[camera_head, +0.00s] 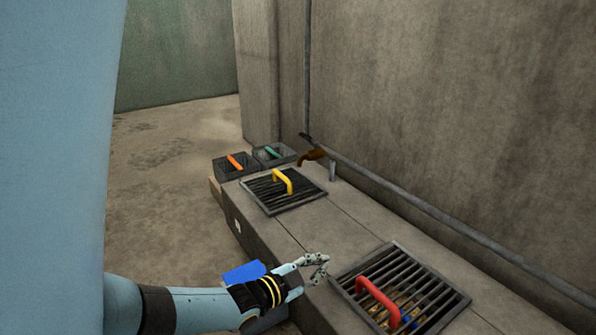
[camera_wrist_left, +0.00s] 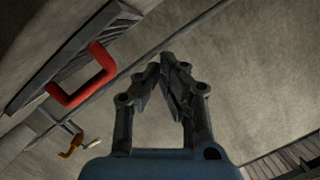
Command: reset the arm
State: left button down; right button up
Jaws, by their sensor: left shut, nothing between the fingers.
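My left gripper (camera_head: 322,268) is shut and empty above the stone ledge, just left of the near grate (camera_head: 456,304). Its two fingers close together in the left wrist view (camera_wrist_left: 166,68). The near grate has a red handle (camera_head: 378,297) standing up from its bars; the handle also shows in the left wrist view (camera_wrist_left: 84,76). The fingers are apart from the handle. My right gripper is not in view.
A grate (camera_head: 262,190) with a yellow handle (camera_head: 283,180) lies farther along the ledge (camera_head: 355,240). Dark boxes with orange (camera_head: 235,161) and green (camera_head: 271,152) handles stand beyond it.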

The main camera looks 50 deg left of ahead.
pick_arm(q)
jog(key=shift+a+p+v, duration=0.2)
jog(key=shift+p+v, duration=0.25)
jog(key=shift+v, duration=0.9)
jog(key=shift+a+p+v, duration=0.2)
jog(key=shift+p+v, duration=0.25)
jog(key=shift+v, duration=0.9)
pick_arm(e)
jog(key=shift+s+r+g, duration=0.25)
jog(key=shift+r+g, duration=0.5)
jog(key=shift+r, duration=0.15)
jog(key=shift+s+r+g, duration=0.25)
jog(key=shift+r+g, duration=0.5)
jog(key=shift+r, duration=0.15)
pick_arm(q)
jog(key=shift+r, duration=0.15)
